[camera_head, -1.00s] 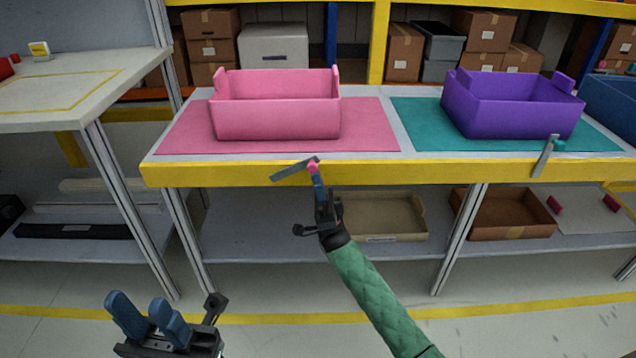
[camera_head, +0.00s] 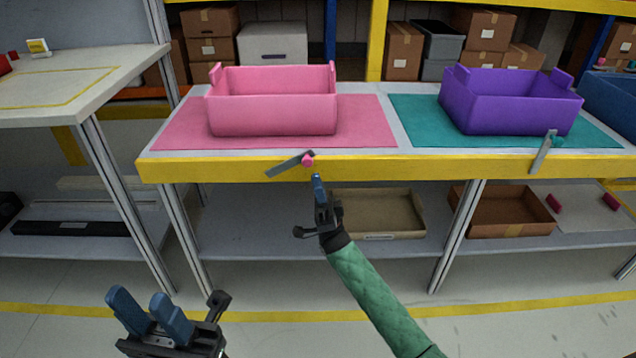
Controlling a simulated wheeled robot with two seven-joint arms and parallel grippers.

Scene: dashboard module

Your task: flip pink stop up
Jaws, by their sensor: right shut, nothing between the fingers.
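The pink stop is a grey metal lever (camera_head: 287,165) with a pink knob (camera_head: 308,160) at its right end, on the yellow front edge of the table. The lever lies tilted, its free end down to the left. My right gripper (camera_head: 318,178) is shut and empty just below the pink knob, with a small gap between them. My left gripper (camera_head: 147,306) is open and empty at the lower left, well away from the table.
A pink bin (camera_head: 273,104) stands on a pink mat (camera_head: 368,122) behind the stop. A purple bin (camera_head: 508,103) stands on a teal mat (camera_head: 420,122), with a second lever (camera_head: 542,152) with a teal knob standing nearly upright before it. Cardboard trays lie on the lower shelf.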

